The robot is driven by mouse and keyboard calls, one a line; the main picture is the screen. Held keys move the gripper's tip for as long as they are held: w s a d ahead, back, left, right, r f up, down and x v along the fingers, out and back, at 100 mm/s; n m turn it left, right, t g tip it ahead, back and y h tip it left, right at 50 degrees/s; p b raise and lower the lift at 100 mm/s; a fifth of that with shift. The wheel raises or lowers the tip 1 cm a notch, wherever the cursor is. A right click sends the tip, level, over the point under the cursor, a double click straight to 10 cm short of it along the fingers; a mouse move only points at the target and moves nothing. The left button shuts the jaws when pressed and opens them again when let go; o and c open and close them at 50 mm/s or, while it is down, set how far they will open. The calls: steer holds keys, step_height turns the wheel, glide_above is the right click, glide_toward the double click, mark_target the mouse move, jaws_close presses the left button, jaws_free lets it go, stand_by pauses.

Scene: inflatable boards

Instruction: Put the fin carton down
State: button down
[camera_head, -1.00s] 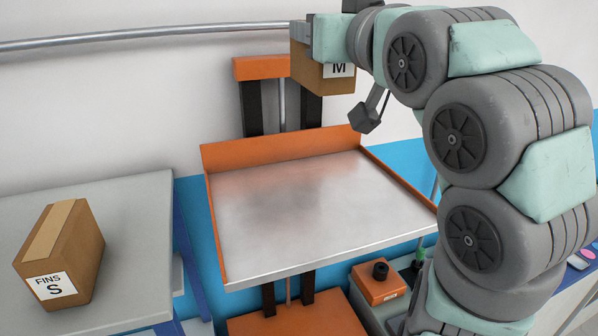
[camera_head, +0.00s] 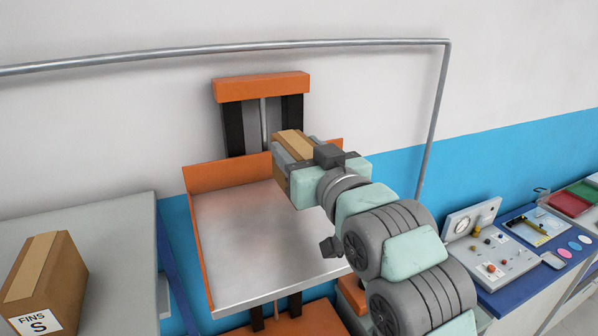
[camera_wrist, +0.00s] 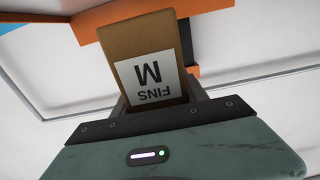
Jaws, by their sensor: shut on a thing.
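My gripper (camera_head: 290,160) is shut on a brown fin carton (camera_head: 295,144) at the back right of the metal lift tray (camera_head: 245,240). In the wrist view the carton (camera_wrist: 145,62) sits between my gripper's fingers (camera_wrist: 160,98), its white label reading FINS M upside down. The carton overlaps the tray's orange back wall in the head view. Its underside is hidden, so I cannot tell whether it touches the tray.
Another carton (camera_head: 50,280), labelled FINS S, stands on a grey table (camera_head: 110,225) at the left. The visible tray surface is bare. A control panel (camera_head: 490,258) and a tray of coloured pieces stand at the right. A metal rail (camera_head: 250,46) runs along the wall.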

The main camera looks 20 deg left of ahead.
steer(key=shift+f+p, duration=0.45)
steer(key=shift+f, duration=2)
steer(key=shift+f, duration=0.2)
